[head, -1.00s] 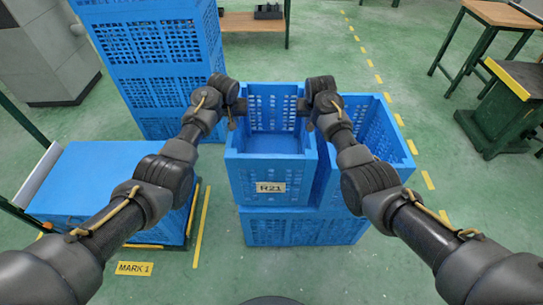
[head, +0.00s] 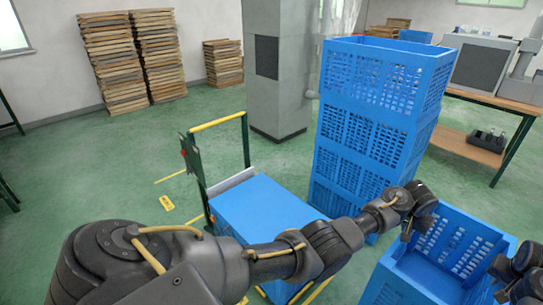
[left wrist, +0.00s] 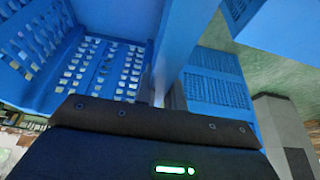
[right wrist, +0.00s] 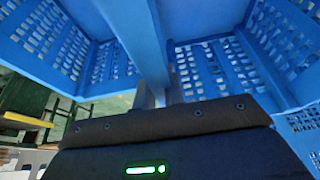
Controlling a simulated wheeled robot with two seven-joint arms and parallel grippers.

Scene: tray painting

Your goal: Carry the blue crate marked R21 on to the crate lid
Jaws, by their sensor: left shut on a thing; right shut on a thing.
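The blue crate (head: 392,284) is at the bottom right of the head view, partly cut off; its R21 label is out of sight now. My left gripper (head: 411,226) is shut on its left wall, also seen in the left wrist view (left wrist: 185,45). My right gripper (head: 506,280) is shut on the opposite wall, seen in the right wrist view (right wrist: 145,40). The crate looks open and empty. I cannot tell whether it is lifted off what is below. The crate lid (head: 262,208) is a flat blue top on a trolley, left of the crate, partly hidden behind my left arm.
A tall stack of blue crates (head: 375,120) stands behind the lid and the held crate. The trolley's yellow-topped handle (head: 216,123) rises at the lid's far left. A grey pillar (head: 277,70) and a bench (head: 470,150) stand beyond. Green floor is clear to the left.

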